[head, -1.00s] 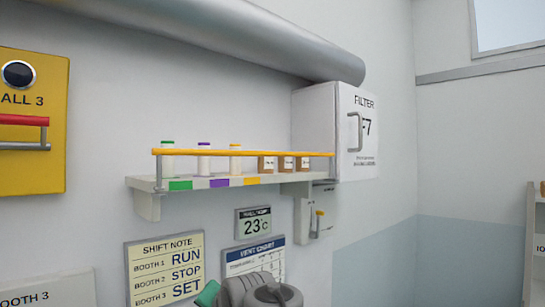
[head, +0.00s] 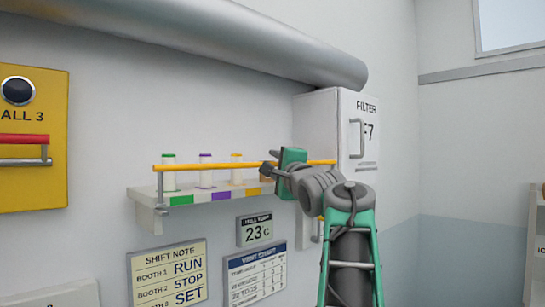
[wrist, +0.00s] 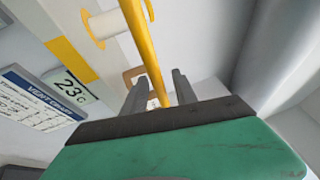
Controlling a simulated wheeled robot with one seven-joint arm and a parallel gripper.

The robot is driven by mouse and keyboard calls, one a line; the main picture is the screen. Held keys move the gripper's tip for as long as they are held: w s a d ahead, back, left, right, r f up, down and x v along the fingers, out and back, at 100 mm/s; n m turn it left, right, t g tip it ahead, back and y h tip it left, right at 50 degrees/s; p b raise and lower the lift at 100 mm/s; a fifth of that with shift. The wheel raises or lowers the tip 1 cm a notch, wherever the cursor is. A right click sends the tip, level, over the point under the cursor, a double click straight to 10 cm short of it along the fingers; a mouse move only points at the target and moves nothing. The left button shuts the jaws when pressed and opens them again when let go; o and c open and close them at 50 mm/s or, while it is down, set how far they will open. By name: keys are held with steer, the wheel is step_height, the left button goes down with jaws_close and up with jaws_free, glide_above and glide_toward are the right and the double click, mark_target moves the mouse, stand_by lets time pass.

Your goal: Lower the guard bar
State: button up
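In the wrist view the bar (wrist: 143,45) passes between the two grey fingers of my gripper (wrist: 158,92). The fingers stand apart with a gap beside the bar, so the gripper looks open. Contact cannot be made out.
A thick grey pipe (head: 250,50) runs above. A temperature display (head: 254,229) and notices hang below.

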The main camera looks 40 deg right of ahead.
steer(key=shift+x, duration=0.8)
steer(key=shift+c, duration=0.3)
jaws_close()
stand_by(0.5)
